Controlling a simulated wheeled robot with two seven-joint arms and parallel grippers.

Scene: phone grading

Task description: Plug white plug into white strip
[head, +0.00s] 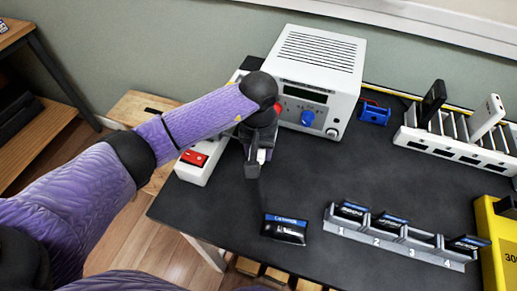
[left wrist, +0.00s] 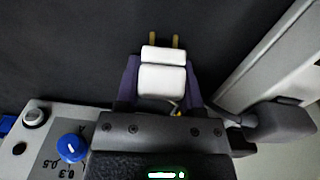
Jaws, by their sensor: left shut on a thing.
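The white plug (left wrist: 162,77) is held between the fingers of my left gripper (left wrist: 160,85) in the left wrist view, its two brass prongs pointing away from the gripper. In the head view my left gripper (head: 255,168) is shut on the plug (head: 261,156) above the black table, to the right of the strip. The white strip (head: 195,173) lies along the table's left edge with a red switch at its near end. My left arm hides its middle part. In the left wrist view a pale bar (left wrist: 262,62), likely the strip, runs at the right. My right gripper is out of view.
A white power supply (head: 318,75) with a blue knob stands behind the gripper. A black packet (head: 285,228) lies near the front edge, beside a numbered grey rack (head: 400,240). A white slotted rack (head: 455,140) holds phones at the back right. The table's middle is clear.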

